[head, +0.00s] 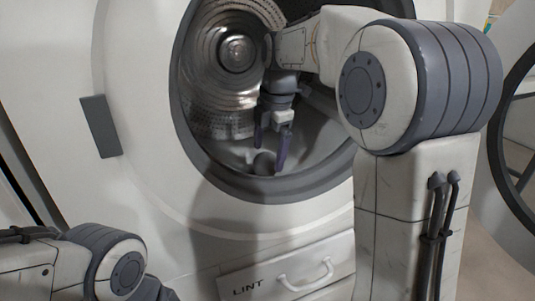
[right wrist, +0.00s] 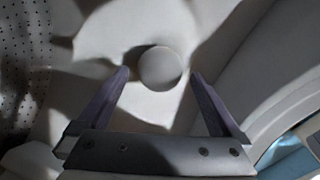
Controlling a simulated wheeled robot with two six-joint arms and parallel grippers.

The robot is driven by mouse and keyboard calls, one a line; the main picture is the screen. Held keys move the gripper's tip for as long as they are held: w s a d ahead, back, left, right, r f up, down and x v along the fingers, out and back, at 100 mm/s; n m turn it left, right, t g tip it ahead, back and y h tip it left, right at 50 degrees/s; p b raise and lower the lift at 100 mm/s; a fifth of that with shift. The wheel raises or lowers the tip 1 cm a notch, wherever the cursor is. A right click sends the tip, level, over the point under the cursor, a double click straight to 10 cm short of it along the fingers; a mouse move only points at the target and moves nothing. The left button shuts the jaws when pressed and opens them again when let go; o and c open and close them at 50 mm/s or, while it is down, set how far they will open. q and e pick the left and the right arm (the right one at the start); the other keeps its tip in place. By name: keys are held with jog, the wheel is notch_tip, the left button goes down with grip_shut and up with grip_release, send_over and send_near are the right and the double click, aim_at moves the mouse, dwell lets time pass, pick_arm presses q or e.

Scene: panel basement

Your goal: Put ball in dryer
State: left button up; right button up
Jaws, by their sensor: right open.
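The dryer (head: 130,180) stands in front of me with its round opening facing me and its metal drum (head: 215,90) in view. My right gripper (head: 269,155) is inside the opening, pointing down, with its fingers apart. A small grey ball (head: 263,163) lies in the bottom of the drum by the fingertips. In the right wrist view the ball (right wrist: 160,68) rests on the pale drum floor, just beyond and between the two open fingertips (right wrist: 160,80), not gripped. My left arm shows at the lower left of the head view, but its gripper is out of frame.
The dark rim (head: 215,180) of the opening surrounds my right forearm. A lint drawer (head: 250,285) with a white handle is below. An open round door (head: 515,150) stands at the right edge. A blue item (right wrist: 290,160) shows at the lower right of the wrist view.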

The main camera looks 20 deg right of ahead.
aim_at(272, 160)
jog(key=r+p, duration=0.1)
jog(key=r, duration=0.1)
jog(key=r+p, duration=0.1)
jog(key=r, duration=0.2)
jog(key=s+r+p, duration=0.1)
jog(key=r, duration=0.1)
jog(key=shift+s+d+r, duration=0.1)
jog(key=shift+d+r, duration=0.05)
jog(key=shift+r, duration=0.1)
jog(key=shift+s+r+p, duration=0.2)
jog(key=shift+r+p, duration=0.15)
jog(key=shift+r, duration=0.35)
